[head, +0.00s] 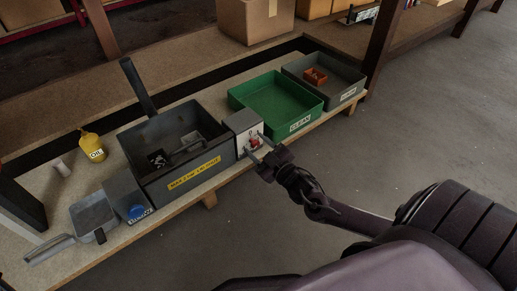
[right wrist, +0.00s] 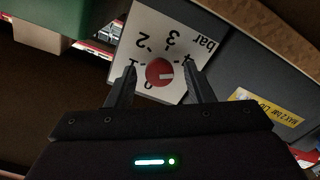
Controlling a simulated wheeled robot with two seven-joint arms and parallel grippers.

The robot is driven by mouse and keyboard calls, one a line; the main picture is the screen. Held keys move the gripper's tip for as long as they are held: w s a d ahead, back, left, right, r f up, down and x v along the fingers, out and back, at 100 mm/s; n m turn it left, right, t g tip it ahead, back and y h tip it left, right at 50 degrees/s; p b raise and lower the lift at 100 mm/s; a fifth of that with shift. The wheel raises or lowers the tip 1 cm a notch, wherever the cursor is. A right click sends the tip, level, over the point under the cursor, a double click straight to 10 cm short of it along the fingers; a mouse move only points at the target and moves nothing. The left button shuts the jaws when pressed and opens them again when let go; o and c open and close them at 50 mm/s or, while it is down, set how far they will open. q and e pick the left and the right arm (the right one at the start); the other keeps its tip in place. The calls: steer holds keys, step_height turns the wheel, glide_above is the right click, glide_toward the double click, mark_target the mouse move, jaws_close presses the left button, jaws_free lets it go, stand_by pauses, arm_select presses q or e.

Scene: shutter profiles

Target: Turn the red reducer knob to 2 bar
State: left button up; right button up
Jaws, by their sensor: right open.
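The red reducer knob (right wrist: 160,72) sits on a white dial plate (right wrist: 158,25) marked 0 to 4 with the word bar, which looks upside down in the right wrist view. A short white mark on the knob points toward the right in that view, not toward the 2. In the head view the knob (head: 253,142) is on the front of a small grey box. My right gripper (right wrist: 160,76) is open, its fingers on either side of the knob with gaps showing. I cannot tell how deep the fingertips reach. My left gripper is not in view.
The box stands between a dark grey bin (head: 182,180) with a yellow label and a green tray (head: 308,116) labelled CLEAN. Another grey tray (head: 348,91) holds an orange part. A yellow oil bottle (head: 91,146) and a dustpan-like scoop (head: 92,214) are at left. The floor in front is clear.

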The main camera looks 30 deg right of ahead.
steer(key=c, duration=1)
